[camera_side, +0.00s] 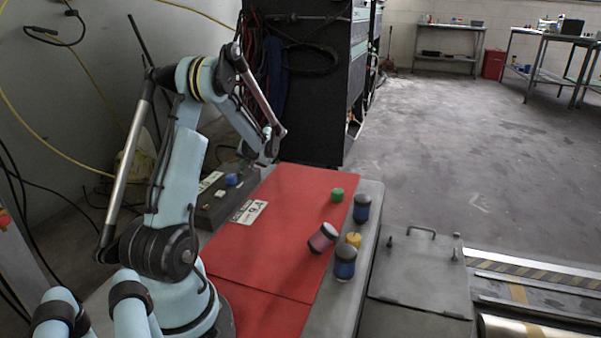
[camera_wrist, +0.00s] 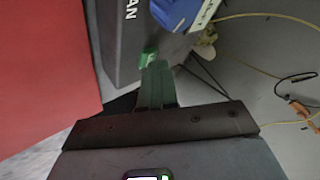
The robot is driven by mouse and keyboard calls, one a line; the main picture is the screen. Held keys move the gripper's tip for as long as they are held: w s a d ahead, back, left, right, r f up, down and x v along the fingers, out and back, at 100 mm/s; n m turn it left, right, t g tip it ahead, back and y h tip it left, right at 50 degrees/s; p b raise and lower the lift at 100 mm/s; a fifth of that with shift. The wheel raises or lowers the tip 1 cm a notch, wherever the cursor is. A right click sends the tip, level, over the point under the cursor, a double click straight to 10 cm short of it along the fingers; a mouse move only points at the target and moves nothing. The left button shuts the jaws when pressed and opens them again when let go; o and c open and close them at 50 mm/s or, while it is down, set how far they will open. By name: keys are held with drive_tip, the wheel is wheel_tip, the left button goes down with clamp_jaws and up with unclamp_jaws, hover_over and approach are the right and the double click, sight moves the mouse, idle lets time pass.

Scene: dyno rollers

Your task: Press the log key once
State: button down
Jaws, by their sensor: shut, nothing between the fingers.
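A low dark box (camera_side: 212,210) with keys stands at the back left of the red mat in the side view. It carries a blue key (camera_side: 231,180) and a small pale key (camera_side: 220,194). In the wrist view, the dark box (camera_wrist: 126,45) has white letters ending in "AN". The blue key (camera_wrist: 178,10) is at the top, beside a white label (camera_wrist: 205,15). A small green piece (camera_wrist: 149,56) shows at my fingertips. Which key is the log key cannot be read. My gripper (camera_wrist: 155,66) is shut and empty, over the box edge; contact cannot be told.
Blue-and-dark rollers (camera_side: 362,207) (camera_side: 345,262) stand near the right edge. A black cabinet (camera_side: 300,90) rises behind.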

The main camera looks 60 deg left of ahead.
drive_tip(key=shift+r, duration=0.75)
drive_tip(key=shift+r, duration=0.1)
drive_tip(key=shift+r, duration=2.4)
drive_tip(key=w+d+r+m+t+h, duration=0.1)
drive_tip(key=w+d+m+t, duration=0.15)
drive_tip(key=d, duration=0.45)
drive_tip(key=w+d+r+m+t+h, duration=0.1)
drive_tip(key=w+d+r+m+t, duration=0.15)
drive_tip(key=d, duration=0.45)
drive_tip(key=w+d+r+m+t, duration=0.1)
drive_tip(key=w+d, duration=0.3)
drive_tip(key=d, duration=0.4)
drive_tip(key=s+d+f+m+t+h, duration=0.1)
drive_tip(key=s+d+m+t+h, duration=0.1)
drive_tip(key=d, duration=0.9)
drive_tip(key=s+d+f+m+t+h, duration=0.1)
drive_tip(key=d+m+h, duration=0.3)
drive_tip(key=d, duration=0.7)
drive_tip(key=shift+s+d+m+t+h, duration=0.3)
drive_tip(key=shift+s+d+m+t, duration=0.1)
drive_tip(key=shift+s+m+t, duration=0.25)
drive_tip(key=shift+f, duration=0.1)
